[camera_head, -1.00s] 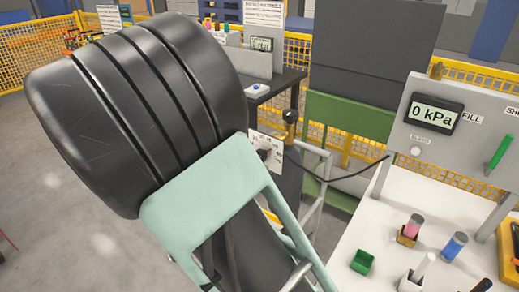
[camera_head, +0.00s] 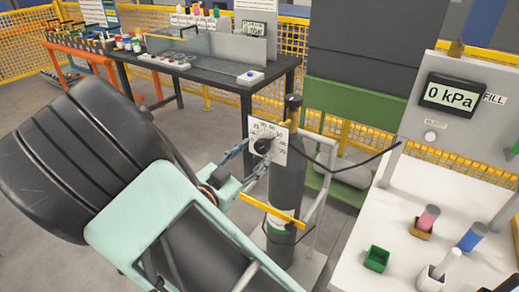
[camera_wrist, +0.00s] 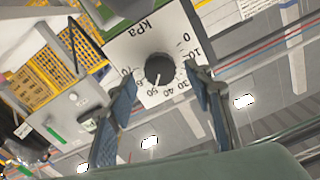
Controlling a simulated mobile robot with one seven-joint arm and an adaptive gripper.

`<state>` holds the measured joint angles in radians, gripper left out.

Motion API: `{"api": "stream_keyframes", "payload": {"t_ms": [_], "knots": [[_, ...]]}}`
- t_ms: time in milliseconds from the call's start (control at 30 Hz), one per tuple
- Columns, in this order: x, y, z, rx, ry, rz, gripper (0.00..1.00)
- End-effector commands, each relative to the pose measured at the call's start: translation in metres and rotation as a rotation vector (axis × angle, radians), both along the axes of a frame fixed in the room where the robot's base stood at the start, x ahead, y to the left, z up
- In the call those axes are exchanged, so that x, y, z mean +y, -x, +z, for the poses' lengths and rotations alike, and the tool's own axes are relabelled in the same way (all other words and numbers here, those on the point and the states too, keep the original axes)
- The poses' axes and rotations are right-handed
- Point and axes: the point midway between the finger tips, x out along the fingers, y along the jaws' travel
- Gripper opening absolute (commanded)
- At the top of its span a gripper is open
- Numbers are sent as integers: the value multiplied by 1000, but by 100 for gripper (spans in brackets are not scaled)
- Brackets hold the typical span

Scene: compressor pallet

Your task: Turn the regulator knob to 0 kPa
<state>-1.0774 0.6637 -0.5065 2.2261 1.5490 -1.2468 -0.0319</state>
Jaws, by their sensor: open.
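The regulator knob (camera_head: 263,146) is a round black knob on a white dial plate (camera_head: 280,157), at the top of a dark gas cylinder (camera_head: 287,185). In the wrist view the knob (camera_wrist: 158,70) faces me, with the kPa scale upside down. Its white mark points near 50. My gripper (camera_head: 255,160) is open in front of the dial. In the wrist view the fingers of my gripper (camera_wrist: 162,82) are on either side of the knob, with visible gaps; I cannot tell their depth relative to it.
A display (camera_head: 452,97) on the right panel reads 0 kPa. A white bench (camera_head: 380,225) below it holds small containers. A dark hose runs from the regulator rightward. A dark table (camera_head: 205,73) stands behind, and a yellow bar (camera_head: 273,213) crosses near the cylinder.

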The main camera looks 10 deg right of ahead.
Motion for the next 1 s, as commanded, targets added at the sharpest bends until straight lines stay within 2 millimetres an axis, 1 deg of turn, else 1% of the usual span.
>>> {"api": "stream_keyframes", "payload": {"t_ms": [33, 100, 200, 333, 567, 933, 1000], "knots": [[-7, -6, 0, 0, 1, -1, 47], [-13, -12, 0, -1, 0, -2, 47], [-18, -18, 0, -1, -1, 0, 47], [-21, -22, 0, 0, 0, 0, 47], [-21, -22, 0, 0, -1, 1, 47], [-21, -22, 0, 0, -1, 1, 6], [-21, -22, 0, 0, -1, 1, 5]]}}
